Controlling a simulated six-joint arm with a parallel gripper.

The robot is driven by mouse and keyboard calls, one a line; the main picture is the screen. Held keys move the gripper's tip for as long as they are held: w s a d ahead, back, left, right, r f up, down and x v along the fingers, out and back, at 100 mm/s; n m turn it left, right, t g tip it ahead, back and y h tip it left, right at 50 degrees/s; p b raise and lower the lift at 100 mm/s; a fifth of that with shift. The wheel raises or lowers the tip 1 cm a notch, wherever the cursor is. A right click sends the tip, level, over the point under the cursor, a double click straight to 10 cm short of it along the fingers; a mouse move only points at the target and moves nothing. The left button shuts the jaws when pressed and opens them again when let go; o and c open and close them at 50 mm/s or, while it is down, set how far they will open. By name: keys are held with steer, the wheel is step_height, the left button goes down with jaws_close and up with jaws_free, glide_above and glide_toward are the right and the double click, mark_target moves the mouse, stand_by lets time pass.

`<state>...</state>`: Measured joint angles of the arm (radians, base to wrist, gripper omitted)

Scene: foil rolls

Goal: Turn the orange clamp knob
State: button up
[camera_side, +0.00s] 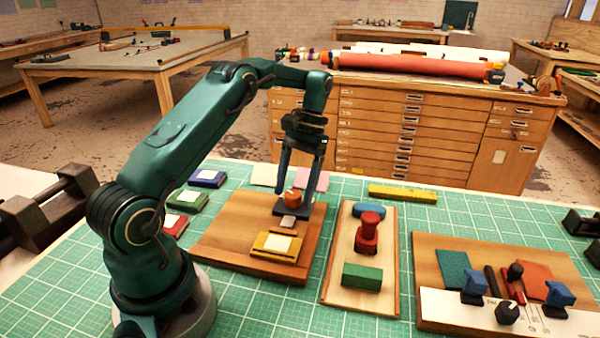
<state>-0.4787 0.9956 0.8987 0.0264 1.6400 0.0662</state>
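The orange clamp knob (292,194) is a small round knob on a dark blue base, standing on a brown wooden board (222,232). My gripper (295,203) points down over it, with its two blue-grey fingers apart and reaching down around the knob. The left finger is close to the knob, and a small gap shows towards the right finger. I cannot tell whether either finger touches it. A small pale-topped piece (288,222) sits just in front of the base.
A yellow block with a white label (277,246) lies at the board's front. To the right are a narrow board (340,294) with red, blue and green pieces and a control board (425,250) with knobs. Purple and red labelled blocks lie left. Green mat shows between boards.

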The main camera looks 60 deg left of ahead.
mark_target(289, 197)
steer(key=shift+r, duration=0.1)
steer(key=shift+r, duration=0.25)
step_height(289, 197, up, 3)
steer(key=shift+r, duration=0.1)
steer(key=s+a+r, duration=0.7)
steer(key=s, duration=0.2)
steer(key=shift+s, duration=0.15)
